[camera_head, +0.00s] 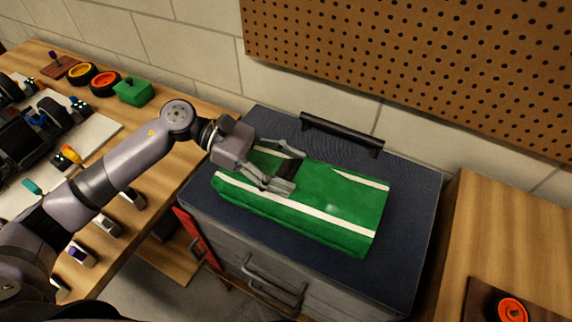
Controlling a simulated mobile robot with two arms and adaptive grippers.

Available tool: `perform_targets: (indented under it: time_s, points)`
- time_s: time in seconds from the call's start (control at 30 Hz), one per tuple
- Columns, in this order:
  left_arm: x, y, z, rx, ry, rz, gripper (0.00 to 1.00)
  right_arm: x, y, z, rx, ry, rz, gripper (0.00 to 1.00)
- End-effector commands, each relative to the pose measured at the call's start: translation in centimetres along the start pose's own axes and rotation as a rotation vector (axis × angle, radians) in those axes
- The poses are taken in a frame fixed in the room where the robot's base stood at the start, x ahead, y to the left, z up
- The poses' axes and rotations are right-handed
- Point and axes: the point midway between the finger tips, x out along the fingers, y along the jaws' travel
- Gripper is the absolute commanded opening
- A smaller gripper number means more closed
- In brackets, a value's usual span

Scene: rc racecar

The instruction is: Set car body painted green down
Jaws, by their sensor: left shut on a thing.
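The green car body (335,200) with white stripes lies over the dark blue top of a grey cabinet (405,250). It seems to rest on that top, but I cannot tell whether a small gap is left under it. My left gripper (288,170) reaches in from the left and is shut on the car body near its dark cockpit opening. The fingers hide part of the cockpit. My right gripper is not in view.
A wooden bench (175,190) at left holds wheels (104,83), a green block (134,91) and several small parts. A black handle bar (341,133) lies behind the car body. Another wooden surface (500,220) stands at right. A pegboard (420,60) hangs on the wall.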

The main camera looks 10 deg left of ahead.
Motion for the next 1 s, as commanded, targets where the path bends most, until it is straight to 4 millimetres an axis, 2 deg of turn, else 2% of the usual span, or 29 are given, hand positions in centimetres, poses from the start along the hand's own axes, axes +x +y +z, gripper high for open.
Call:
perform_targets:
  time_s: [0.2,0.23,0.5,0.83,1.0]
  points:
    - [0.0,0.0,0.0,-0.001,0.000,0.000,0.28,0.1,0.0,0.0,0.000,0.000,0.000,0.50]
    - [0.0,0.0,0.0,-0.001,0.000,0.000,0.59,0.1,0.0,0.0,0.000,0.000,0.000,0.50]
    - [0.0,0.0,0.0,-0.001,0.000,0.000,0.77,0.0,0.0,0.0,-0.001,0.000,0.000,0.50]
    - [-0.2,0.0,0.0,-0.001,0.000,0.001,0.78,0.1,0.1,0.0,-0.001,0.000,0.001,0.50]
    - [-2.0,0.1,-0.3,-0.001,0.003,0.003,0.78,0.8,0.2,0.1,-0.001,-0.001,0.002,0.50]
